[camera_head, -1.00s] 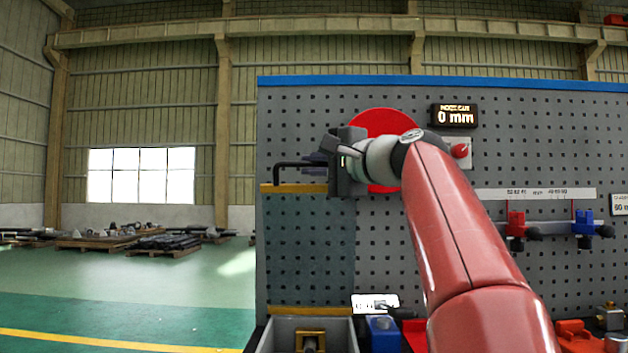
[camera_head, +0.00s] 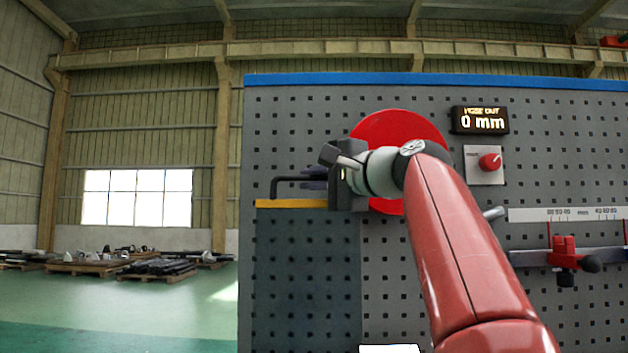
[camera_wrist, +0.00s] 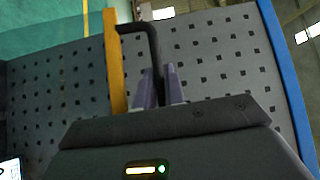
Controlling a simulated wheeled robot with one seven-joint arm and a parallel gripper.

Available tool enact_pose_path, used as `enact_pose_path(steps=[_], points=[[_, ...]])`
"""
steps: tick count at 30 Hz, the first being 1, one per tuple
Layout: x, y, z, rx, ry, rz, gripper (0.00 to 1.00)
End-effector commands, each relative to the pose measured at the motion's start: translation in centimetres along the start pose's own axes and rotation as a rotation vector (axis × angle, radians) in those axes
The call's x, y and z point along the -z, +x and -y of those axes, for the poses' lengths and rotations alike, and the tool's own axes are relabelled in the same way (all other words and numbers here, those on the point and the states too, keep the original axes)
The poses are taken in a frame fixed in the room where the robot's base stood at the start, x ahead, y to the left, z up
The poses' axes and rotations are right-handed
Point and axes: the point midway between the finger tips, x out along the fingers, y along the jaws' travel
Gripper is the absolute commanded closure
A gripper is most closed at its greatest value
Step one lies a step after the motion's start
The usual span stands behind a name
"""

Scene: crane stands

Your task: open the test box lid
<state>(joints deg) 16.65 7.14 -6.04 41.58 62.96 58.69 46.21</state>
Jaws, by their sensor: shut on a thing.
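The test box lid is a tinted see-through panel (camera_head: 300,275) standing upright in front of the pegboard. It has a yellow bar (camera_head: 285,203) along its top edge, with a black bent handle (camera_head: 283,180) on it. In the wrist view the yellow bar (camera_wrist: 116,60) and handle (camera_wrist: 152,45) are seen close up. My gripper (camera_head: 317,178) is at the right end of the handle. Its purple-grey fingers (camera_wrist: 160,87) are shut around the handle's end, though the contact itself is partly hidden. The lid's lower edge and the box are below the head view.
A grey pegboard (camera_head: 410,285) stands behind, carrying a red disc (camera_head: 400,122), a display (camera_head: 480,120) reading 0 mm, a red knob (camera_head: 490,162) and a red clamp (camera_head: 566,255). My red arm hides part of the board. Open floor (camera_head: 150,305) lies to the left.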

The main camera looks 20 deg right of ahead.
Motion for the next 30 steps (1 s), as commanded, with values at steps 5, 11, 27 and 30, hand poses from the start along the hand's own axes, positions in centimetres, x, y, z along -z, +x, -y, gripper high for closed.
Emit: enact_pose_path(steps=[5,11,27,30], points=[[0.1,0.1,-0.2,-0.005,0.000,0.001,1.00],[0.1,0.1,-0.2,-0.004,0.001,0.001,0.75],[0.1,-2.4,-0.2,-0.001,0.001,-0.004,0.67],[0.1,-4.2,-0.2,-0.002,0.000,-0.004,0.67]])
